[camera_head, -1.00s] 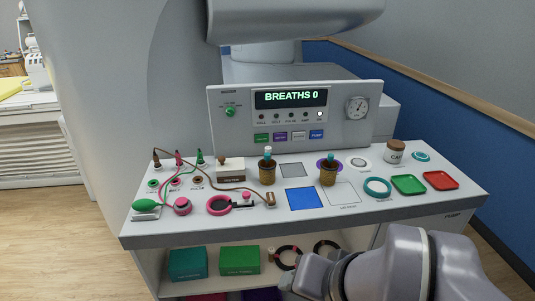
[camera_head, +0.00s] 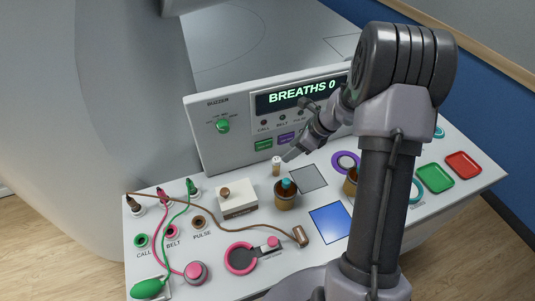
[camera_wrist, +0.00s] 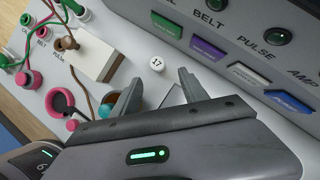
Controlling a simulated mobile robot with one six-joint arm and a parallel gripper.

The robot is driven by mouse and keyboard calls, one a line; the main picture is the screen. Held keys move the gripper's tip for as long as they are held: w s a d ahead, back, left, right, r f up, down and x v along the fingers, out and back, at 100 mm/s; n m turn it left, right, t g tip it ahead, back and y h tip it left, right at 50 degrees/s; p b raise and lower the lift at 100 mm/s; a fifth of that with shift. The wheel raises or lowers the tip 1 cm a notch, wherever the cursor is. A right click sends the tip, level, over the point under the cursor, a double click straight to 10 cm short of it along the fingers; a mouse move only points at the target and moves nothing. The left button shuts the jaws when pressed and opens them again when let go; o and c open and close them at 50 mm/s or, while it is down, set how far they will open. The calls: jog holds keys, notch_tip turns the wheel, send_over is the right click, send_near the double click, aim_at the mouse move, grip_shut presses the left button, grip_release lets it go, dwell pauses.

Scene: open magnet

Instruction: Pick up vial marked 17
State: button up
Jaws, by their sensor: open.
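The vial marked 17 (camera_head: 276,165) stands upright on the white console top, behind a brown pot with a teal top (camera_head: 285,194). In the wrist view its round white cap (camera_wrist: 157,64) shows the number 17. My gripper (camera_head: 289,156) is just right of the vial in the head view, over the table. In the wrist view the two fingers of my gripper (camera_wrist: 162,86) are apart with nothing between them. The vial's cap lies beyond the fingertips, roughly in line with the gap. I cannot tell the exact height of the fingers above it.
The console panel (camera_head: 225,158) rises close behind the vial. A white box with a brown knob (camera_head: 237,197) stands to the left. A second brown pot (camera_head: 351,182) is partly hidden by my arm. Cables and plugs lie at the left, green (camera_head: 435,178) and red (camera_head: 463,165) trays at the right.

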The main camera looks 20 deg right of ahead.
aim_at(272, 173)
jog(key=b+x, duration=0.1)
jog(key=x, duration=0.3)
jog(key=b+x, duration=0.1)
jog(key=x, duration=0.4)
jog(key=b+x, duration=0.2)
jog(key=x, duration=0.2)
jog(key=shift+s+a+f, duration=0.1)
jog(key=shift+s+f, duration=0.15)
jog(key=shift+w+a+f, duration=0.1)
jog(key=shift+w+f, duration=0.05)
jog(key=shift+c, duration=0.5)
grip_shut()
